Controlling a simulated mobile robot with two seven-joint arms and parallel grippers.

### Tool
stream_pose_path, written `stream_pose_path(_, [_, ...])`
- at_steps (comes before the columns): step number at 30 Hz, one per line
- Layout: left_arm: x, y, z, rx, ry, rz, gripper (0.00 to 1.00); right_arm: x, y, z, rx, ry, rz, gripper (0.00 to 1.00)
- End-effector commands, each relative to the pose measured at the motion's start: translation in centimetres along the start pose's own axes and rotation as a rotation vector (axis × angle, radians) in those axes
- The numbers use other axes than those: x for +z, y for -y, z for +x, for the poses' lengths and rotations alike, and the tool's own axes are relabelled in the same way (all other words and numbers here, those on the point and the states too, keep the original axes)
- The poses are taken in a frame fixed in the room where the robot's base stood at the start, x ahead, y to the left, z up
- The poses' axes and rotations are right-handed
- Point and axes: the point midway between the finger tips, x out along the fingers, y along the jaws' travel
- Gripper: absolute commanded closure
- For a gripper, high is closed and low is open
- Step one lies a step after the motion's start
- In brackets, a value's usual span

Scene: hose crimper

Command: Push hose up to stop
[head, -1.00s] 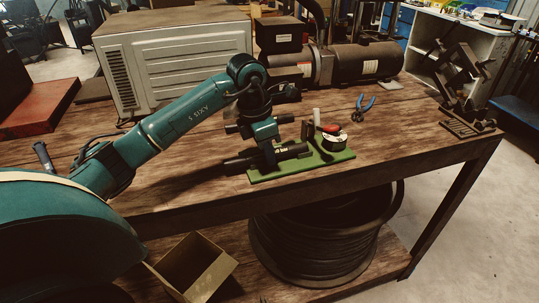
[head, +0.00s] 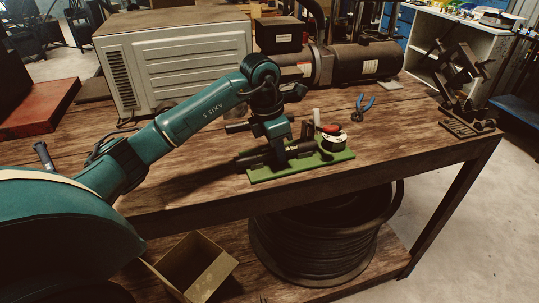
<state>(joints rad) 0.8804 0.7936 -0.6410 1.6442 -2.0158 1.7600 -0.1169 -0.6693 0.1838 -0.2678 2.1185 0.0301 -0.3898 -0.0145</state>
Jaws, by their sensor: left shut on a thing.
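My left gripper (head: 279,157) is shut on a short black hose (head: 248,158), low over the left part of the green base plate (head: 290,170). The hose lies roughly level, and its left end sticks out past the gripper. The crimper on the plate has a dark upright part (head: 306,131) and a round black and white part with a red top (head: 332,139). The hose points toward the dark upright part. I cannot tell whether its right end touches a stop. My right gripper is not in view.
Blue-handled pliers (head: 364,107) lie behind the plate. A white vented box (head: 175,65) and a dark motor (head: 365,62) stand at the back. A black metal stand (head: 463,100) is at the right. A cardboard box (head: 194,268) and a hose reel (head: 312,245) sit below.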

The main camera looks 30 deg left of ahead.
Motion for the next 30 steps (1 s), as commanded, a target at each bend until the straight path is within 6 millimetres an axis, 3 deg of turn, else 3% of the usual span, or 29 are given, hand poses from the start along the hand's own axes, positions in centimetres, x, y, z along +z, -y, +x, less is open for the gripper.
stream_pose_path(30, [1.9,0.0,0.4,0.001,0.000,0.000,0.95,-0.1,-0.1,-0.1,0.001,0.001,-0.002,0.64])
